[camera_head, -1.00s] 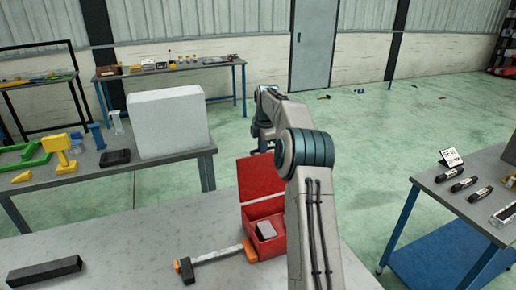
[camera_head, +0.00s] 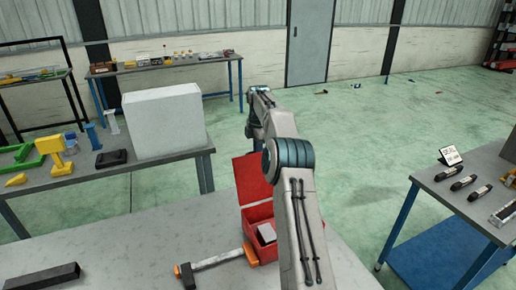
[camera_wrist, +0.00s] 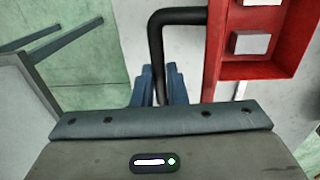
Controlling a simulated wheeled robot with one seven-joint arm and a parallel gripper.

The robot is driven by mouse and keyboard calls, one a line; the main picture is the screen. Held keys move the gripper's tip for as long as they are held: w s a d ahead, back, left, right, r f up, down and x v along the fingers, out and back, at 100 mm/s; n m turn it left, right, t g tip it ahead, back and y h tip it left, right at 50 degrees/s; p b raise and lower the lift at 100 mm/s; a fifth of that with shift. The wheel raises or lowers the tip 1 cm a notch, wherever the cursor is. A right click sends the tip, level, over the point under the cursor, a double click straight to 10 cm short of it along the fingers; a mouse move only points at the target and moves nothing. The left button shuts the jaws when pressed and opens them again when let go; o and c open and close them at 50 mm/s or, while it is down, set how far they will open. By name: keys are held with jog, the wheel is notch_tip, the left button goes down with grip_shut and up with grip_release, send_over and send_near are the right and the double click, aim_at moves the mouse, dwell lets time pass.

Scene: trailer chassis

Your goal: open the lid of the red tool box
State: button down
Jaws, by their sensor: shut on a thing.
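The red tool box (camera_head: 258,217) stands on the grey table with its lid (camera_head: 252,178) raised, leaning back from the box; a grey block shows inside. My arm covers its right side. In the wrist view, the red lid (camera_wrist: 213,60) shows edge-on, with the open box (camera_wrist: 262,68) beside it at the upper right. A black bent handle (camera_wrist: 178,17) reaches from the lid. My gripper (camera_wrist: 160,88) is shut on the handle's lower leg, its blue fingers on either side. In the head view my fingers are mostly hidden behind my arm.
A hammer (camera_head: 215,260) lies against the box's front left. A dark bar (camera_head: 42,276) lies at the table's left. A large pale block (camera_head: 163,122) stands on the bench behind. A blue-legged table (camera_head: 440,190) stands right; green floor lies between.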

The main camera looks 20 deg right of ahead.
jog(key=shift+w+r, duration=0.1)
jog(key=shift+r, duration=0.15)
jog(key=c, duration=1.5)
grip_release()
jog(key=shift+o, duration=0.2)
jog(key=shift+f, duration=0.1)
jog(key=shift+s+r, duration=0.15)
jog(key=shift+r, duration=1.75)
jog(key=shift+s+r, duration=0.1)
jog(key=shift+r, duration=1.75)
